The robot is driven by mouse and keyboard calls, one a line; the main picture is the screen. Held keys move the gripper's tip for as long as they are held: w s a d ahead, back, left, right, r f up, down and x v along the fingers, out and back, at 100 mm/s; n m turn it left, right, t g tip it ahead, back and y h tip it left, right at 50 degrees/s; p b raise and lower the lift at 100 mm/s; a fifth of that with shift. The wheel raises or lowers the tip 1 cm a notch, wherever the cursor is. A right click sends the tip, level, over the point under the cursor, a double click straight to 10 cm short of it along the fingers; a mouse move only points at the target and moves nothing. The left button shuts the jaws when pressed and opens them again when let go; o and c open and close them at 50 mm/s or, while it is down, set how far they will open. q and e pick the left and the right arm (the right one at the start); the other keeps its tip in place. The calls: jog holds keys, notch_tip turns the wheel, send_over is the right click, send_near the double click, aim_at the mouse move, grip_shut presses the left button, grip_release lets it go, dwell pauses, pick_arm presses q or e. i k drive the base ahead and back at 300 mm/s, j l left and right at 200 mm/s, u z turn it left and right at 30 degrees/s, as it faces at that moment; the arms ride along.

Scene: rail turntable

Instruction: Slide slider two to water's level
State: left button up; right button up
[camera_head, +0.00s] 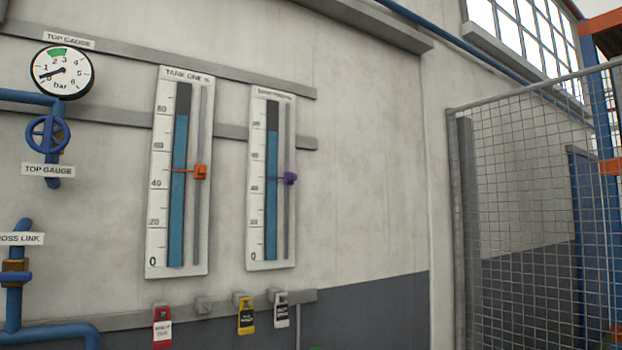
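Two tall white level boards hang on the wall. The left board (157,240), labelled TANK ONE, has a blue water column (179,210) that reaches near its top, a little below the 80 mark. Its orange slider (201,172) sits near the middle, well below the water's top. The right board (255,225), whose label is too small to read, has a blue column (270,210) reaching near its top. Its purple slider (290,179) sits near mid-height, with its pointer below the water's top. Neither of my grippers shows in this view.
A pressure gauge (62,72) and blue valve wheel (47,133) are at the left, with blue pipes (14,300) below. Tags (246,318) hang on hooks under the boards. A wire mesh fence (530,200) stands at the right.

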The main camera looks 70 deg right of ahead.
aim_at(290, 177)
jog(key=z, duration=2.1)
